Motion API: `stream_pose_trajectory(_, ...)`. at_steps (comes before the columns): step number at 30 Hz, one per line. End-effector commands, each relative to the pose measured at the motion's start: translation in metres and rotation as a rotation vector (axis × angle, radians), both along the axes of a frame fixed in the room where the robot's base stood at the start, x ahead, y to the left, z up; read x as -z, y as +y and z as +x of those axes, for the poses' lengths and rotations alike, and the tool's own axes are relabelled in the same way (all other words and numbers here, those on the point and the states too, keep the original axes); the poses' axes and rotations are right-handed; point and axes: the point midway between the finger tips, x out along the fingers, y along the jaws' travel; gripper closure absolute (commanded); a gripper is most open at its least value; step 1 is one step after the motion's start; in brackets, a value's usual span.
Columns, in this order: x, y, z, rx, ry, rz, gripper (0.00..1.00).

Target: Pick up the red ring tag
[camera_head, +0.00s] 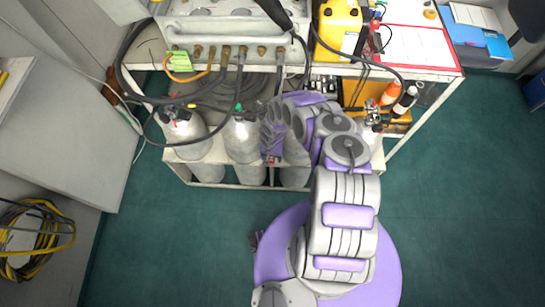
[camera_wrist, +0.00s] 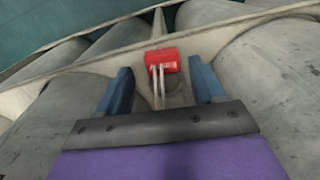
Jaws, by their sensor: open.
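The red ring tag (camera_wrist: 162,60) shows in the wrist view just beyond my open fingertips, near the middle of the gap. Its red block sits against a pale rail, and thin pale metal prongs run from it toward my gripper. My gripper (camera_wrist: 161,88) has two blue fingers, one on each side of the prongs, apart and holding nothing. In the head view a small red spot (camera_head: 271,160) shows below my gripper (camera_head: 272,150), between the grey cylinders. My arm hides part of that area.
Grey cylinders (camera_head: 241,139) stand in a pale rack (camera_head: 225,186) on both sides of the tag. Black hoses (camera_head: 127,78) hang from the panel above. A bench with a yellow case (camera_head: 340,28) stands behind. Green floor (camera_head: 445,200) is clear at right.

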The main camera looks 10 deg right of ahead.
Motion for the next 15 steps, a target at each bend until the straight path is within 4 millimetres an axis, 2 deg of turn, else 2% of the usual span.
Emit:
stream_pose_trajectory(8,0.0028,-0.0010,0.0000,-0.001,0.000,0.003,0.32)
stream_pose_trajectory(15,0.0027,-0.0023,0.0001,-0.001,-0.001,0.006,0.53)
